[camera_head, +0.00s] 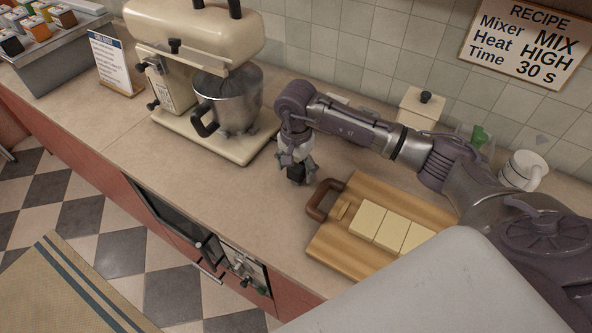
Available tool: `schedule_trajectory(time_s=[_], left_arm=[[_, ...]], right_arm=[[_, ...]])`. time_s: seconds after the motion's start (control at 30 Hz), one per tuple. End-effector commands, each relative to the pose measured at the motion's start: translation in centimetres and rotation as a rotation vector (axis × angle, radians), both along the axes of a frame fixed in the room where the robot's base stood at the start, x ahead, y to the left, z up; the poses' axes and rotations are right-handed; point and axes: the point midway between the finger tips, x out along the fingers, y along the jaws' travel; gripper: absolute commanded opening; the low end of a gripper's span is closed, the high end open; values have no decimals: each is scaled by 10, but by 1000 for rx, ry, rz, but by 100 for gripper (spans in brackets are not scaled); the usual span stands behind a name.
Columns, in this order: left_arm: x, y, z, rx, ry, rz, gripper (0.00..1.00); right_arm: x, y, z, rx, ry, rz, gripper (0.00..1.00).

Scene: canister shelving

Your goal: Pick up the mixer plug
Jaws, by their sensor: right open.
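A cream stand mixer (194,45) with a metal bowl (238,97) stands on the counter at the upper middle. My right gripper (296,173) hangs over the counter just right of the mixer base, pointing down. It is open. A small dark block shows at its fingertips; I cannot tell whether this is the mixer plug or part of the fingers. I cannot make out the mixer plug clearly anywhere else; my arm hides part of the counter and wall behind it. My left gripper is not in view.
A wooden board (330,246) with pale yellow slabs (384,224) lies right of the gripper. A cream canister (420,106) and a white mug (523,169) stand behind my right arm. A recipe sign (527,42) hangs on the tiled wall.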

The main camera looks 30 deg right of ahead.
Motion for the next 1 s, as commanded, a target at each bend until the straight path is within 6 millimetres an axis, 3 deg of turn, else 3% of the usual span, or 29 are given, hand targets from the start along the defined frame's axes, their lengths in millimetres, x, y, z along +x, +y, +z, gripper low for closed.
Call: schedule_trajectory(time_s=[0.07, 0.47, 0.77, 1.0], left_arm=[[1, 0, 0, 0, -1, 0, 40], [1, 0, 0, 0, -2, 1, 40], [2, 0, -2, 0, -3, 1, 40], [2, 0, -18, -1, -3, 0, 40]], right_arm=[[0, 0, 0, 0, 0, 0, 75], [0, 0, 0, 0, 0, 0, 10], [1, 0, 3, 0, -2, 0, 10], [2, 0, 26, 0, -7, 1, 10]])
